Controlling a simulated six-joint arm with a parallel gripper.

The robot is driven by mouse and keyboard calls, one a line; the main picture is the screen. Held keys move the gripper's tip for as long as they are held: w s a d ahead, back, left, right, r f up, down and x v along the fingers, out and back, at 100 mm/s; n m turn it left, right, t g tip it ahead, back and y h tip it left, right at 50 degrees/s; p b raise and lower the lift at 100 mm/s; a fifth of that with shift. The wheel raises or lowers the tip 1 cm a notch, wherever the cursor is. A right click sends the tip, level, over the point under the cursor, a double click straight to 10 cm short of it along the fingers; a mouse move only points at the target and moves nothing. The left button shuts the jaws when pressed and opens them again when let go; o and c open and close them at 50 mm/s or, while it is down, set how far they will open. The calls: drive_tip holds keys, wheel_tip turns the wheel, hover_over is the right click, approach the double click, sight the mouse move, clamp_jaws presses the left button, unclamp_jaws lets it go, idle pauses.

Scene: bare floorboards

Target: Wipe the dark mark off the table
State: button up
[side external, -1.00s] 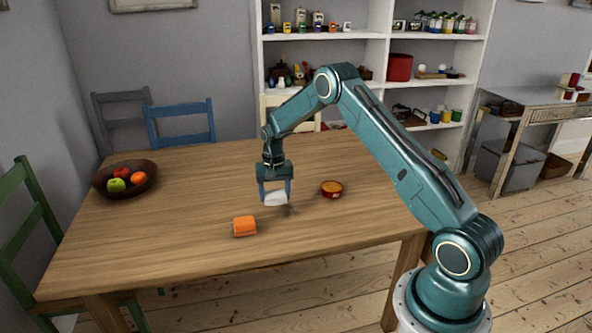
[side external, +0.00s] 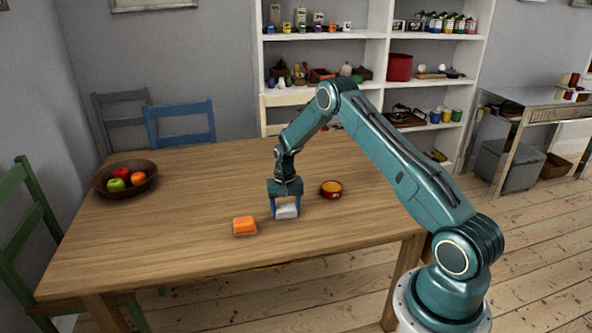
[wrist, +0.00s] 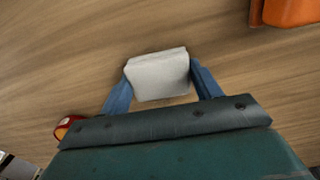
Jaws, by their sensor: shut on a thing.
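My gripper (side external: 286,209) is shut on a white block (side external: 288,213), with one blue finger on each side of it. The block is low at the table (side external: 190,200), apparently at its surface, between an orange block and a small red bowl. In the wrist view the white block (wrist: 158,76) sits between the fingers over bare wood grain. I see no dark mark in either current view; the block and gripper cover the spot where a dark smudge showed earlier.
The orange block (side external: 245,227) lies left of my gripper. The small red bowl (side external: 331,190) with orange contents stands to its right. A fruit bowl (side external: 124,184) is at the far left. Chairs stand around the table; the table between the fruit bowl and my gripper is clear.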

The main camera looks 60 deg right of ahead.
drive_tip(key=shift+s+d, duration=1.6)
drive_tip(key=shift+s, duration=0.1)
drive_tip(key=shift+w+d, duration=0.75)
drive_tip(key=shift+w, duration=0.15)
drive_tip(key=shift+w+a, duration=2.7)
drive_tip(key=shift+a, duration=0.05)
drive_tip(key=shift+w+d, duration=0.75)
drive_tip(key=shift+s+d, duration=2.7)
wheel_tip(320, 180, up, 8)
